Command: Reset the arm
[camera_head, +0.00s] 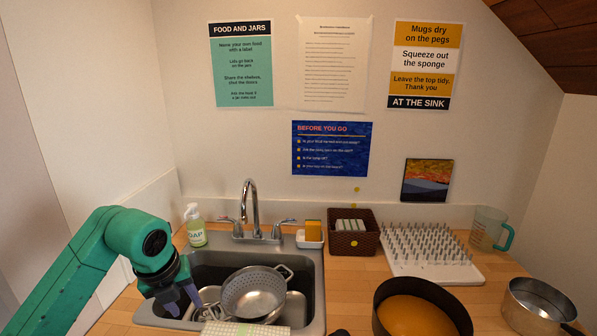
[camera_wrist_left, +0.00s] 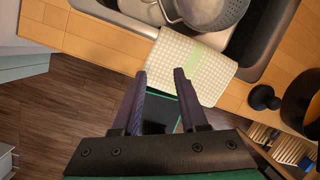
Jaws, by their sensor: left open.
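My left arm (camera_head: 90,255) is green and comes in from the left in the head view. My left gripper (camera_head: 183,303) hangs over the left part of the sink (camera_head: 317,285) in that view. In the left wrist view the gripper (camera_wrist_left: 160,74) has its two dark fingers apart with nothing between them. Its fingertips appear near the checked cloth (camera_wrist_left: 190,65) that hangs over the counter's front edge; I cannot tell whether they touch it. My right gripper is in neither view.
A grey colander (camera_head: 255,292) sits in the sink below the tap (camera_head: 256,205). A soap bottle (camera_head: 195,226), brown basket (camera_head: 352,232), white peg rack (camera_head: 432,255), measuring jug (camera_head: 488,229), round pan (camera_head: 421,310) and metal pot (camera_head: 537,306) stand on the counter. Wooden floor (camera_wrist_left: 60,110) shows below.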

